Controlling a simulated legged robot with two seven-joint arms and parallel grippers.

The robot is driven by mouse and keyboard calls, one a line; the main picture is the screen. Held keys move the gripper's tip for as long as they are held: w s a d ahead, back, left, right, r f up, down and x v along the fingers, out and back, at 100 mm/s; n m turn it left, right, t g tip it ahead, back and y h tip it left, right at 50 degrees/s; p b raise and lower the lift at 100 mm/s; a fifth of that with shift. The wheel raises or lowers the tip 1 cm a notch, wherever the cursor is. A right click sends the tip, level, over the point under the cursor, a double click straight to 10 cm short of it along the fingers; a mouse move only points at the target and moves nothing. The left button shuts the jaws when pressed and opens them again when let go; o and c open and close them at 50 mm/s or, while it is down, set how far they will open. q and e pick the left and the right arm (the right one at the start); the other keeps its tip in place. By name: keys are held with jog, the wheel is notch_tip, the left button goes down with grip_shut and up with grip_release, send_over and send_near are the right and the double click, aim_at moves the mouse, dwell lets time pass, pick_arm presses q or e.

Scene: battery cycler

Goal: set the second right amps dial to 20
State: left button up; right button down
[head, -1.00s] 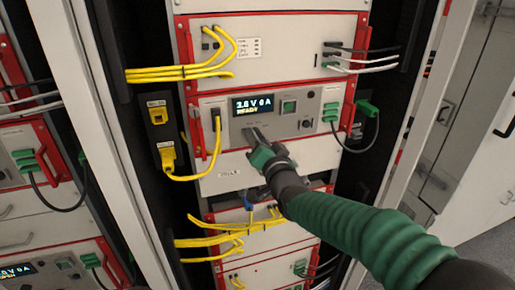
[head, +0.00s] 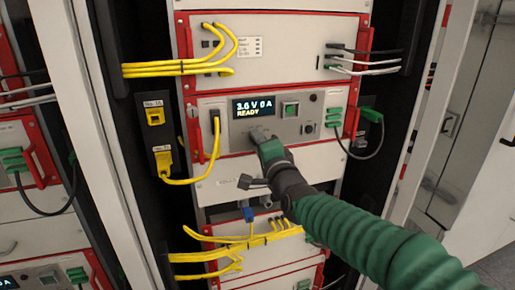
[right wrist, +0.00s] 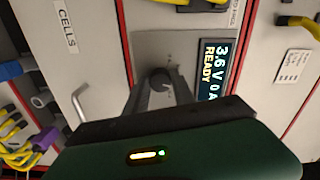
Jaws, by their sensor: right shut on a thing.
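The cycler unit (head: 222,142) in the middle of the rack has a display (head: 254,108) reading 3.6 V 0 A, READY. My right gripper (head: 262,137) is at its front panel, just below the display, and covers part of the panel. In the right wrist view my right gripper (right wrist: 160,92) is shut on a round dark dial (right wrist: 160,78), with a finger on each side. The display (right wrist: 213,70) shows sideways beside it. I cannot read the dial's label. My left gripper is not in view.
A green button (head: 290,110) sits right of the display. Yellow cables (head: 190,70) run along the left, and a green plug with a black cable (head: 370,115) is at the right. Red handles (head: 349,117) stick out from the unit. A neighbouring rack (head: 30,160) stands at left.

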jog(key=shift+f, duration=0.2)
dwell(0.3)
jog(key=c, duration=1.3)
grip_release()
jog(key=shift+c, duration=0.2)
jog(key=shift+o, duration=1.3)
jog(key=shift+d, duration=0.15)
jog(key=shift+r, duration=0.1)
jog(key=shift+s, duration=0.1)
jog(key=v, duration=1.6)
jog(key=shift+s+d, duration=0.15)
jog(key=shift+s, duration=0.15)
